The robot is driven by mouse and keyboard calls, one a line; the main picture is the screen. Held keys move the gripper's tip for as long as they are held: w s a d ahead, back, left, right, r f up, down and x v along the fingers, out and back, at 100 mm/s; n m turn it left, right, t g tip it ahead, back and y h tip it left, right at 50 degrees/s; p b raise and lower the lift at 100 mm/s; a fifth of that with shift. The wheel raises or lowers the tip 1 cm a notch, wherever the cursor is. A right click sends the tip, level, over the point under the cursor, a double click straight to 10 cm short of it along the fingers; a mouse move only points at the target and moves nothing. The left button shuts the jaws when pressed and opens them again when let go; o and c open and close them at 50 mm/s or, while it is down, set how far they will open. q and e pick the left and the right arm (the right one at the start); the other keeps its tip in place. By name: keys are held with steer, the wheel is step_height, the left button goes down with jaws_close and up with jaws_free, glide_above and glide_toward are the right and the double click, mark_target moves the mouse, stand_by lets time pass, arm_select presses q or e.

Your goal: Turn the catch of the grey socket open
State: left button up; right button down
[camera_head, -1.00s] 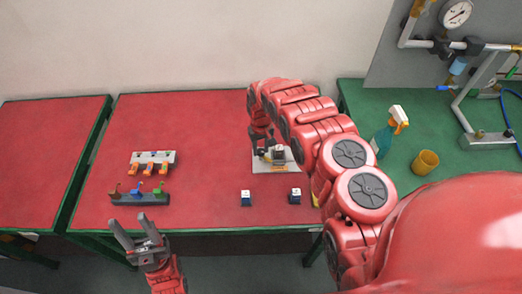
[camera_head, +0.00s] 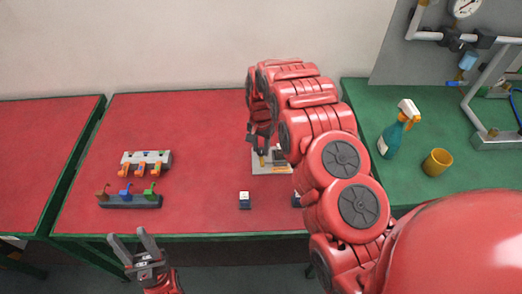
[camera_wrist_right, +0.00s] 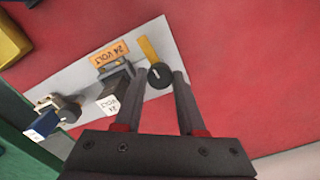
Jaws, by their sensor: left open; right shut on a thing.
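A pale plate (camera_wrist_right: 90,88) lies on the red table and also shows in the head view (camera_head: 268,169). In the right wrist view it carries a grey socket (camera_wrist_right: 115,76) with an orange 24 VOLT label and a white-faced 24 VOLT plug (camera_wrist_right: 112,102). Beside it is a dark round knob (camera_wrist_right: 160,75) with a yellow lever (camera_wrist_right: 148,48), seemingly the catch. My right gripper (camera_wrist_right: 163,72) is shut on this knob from both sides; it also shows in the head view (camera_head: 261,143). My left gripper (camera_head: 138,248) is open and empty in front of the table's front edge.
A second socket with a blue plug (camera_wrist_right: 43,124) is at the plate's end. A small block (camera_head: 244,200) stands nearer the front edge. Two racks with coloured parts (camera_head: 146,163) (camera_head: 130,201) are left. A spray bottle (camera_head: 390,140) and yellow cup (camera_head: 437,162) stand on the green table.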

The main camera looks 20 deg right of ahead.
mark_target(261, 150)
steer(key=shift+m, duration=0.5)
steer(key=c, duration=0.5)
jaws_free()
steer(key=shift+r, duration=0.1)
step_height(261, 150, up, 17)
steer(key=p, duration=1.5)
